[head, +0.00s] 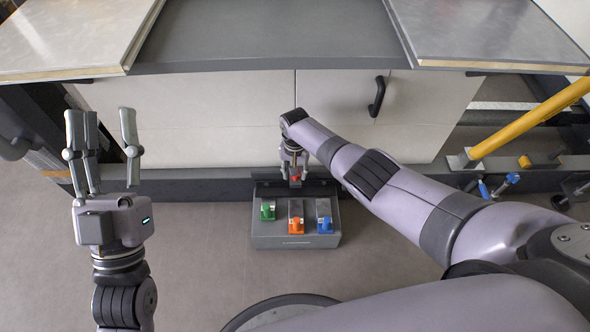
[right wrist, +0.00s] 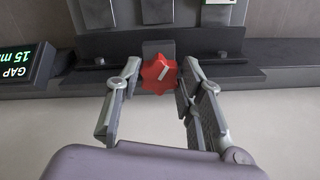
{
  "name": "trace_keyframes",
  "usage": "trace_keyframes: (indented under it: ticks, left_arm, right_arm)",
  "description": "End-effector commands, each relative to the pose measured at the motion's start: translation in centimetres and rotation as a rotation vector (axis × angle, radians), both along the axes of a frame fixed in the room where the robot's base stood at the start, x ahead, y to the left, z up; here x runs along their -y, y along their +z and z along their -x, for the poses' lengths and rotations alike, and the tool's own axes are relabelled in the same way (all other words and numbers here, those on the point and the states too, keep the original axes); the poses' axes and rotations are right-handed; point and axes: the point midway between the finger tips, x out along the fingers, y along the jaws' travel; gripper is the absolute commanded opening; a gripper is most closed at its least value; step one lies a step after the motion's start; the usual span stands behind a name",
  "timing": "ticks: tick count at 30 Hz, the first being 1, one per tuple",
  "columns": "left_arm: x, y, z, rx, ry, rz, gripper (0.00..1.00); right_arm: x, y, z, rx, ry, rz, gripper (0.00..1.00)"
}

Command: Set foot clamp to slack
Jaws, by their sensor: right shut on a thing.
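A red lobed knob (right wrist: 156,76) sits on the dark unit at the cabinet's foot, with a pale pointer mark slanting to the upper right in the right wrist view. It shows small and partly covered in the head view (head: 295,178). My right gripper (head: 293,173) reaches down to it and is shut on it, with fingers on both sides in the right wrist view (right wrist: 161,72). The grey pedal box (head: 296,241) below has green, orange and blue pedals. My left gripper (head: 102,116) is raised at the left, open and empty. No foot clamp setting label is readable.
A display (right wrist: 24,65) beside the knob reads "GAP 15 m", its end cut off. A pale cabinet (head: 210,120) with a black handle (head: 377,97) stands behind. A yellow bar (head: 530,122) slants at the right. The floor around the pedal box is clear.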

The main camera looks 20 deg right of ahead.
Motion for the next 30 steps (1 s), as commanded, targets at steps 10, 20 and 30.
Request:
trace_keyframes:
  ticks: [10, 20, 30]
  left_arm:
    - [0.05, -0.57, -0.54, -0.042, 0.003, -0.012, 0.4]
    - [0.06, -0.78, -0.71, -0.056, 0.004, -0.016, 0.4]
    - [0.04, -0.81, -0.64, -0.054, 0.004, -0.016, 0.4]
  right_arm:
    - [-0.02, -0.09, 0.24, -0.005, 0.328, -0.003, 0.07]
    - [0.06, -0.11, 0.26, -0.004, 0.642, -0.005, 0.07]
    - [0.2, -0.13, 0.23, -0.004, 0.965, -0.005, 0.07]
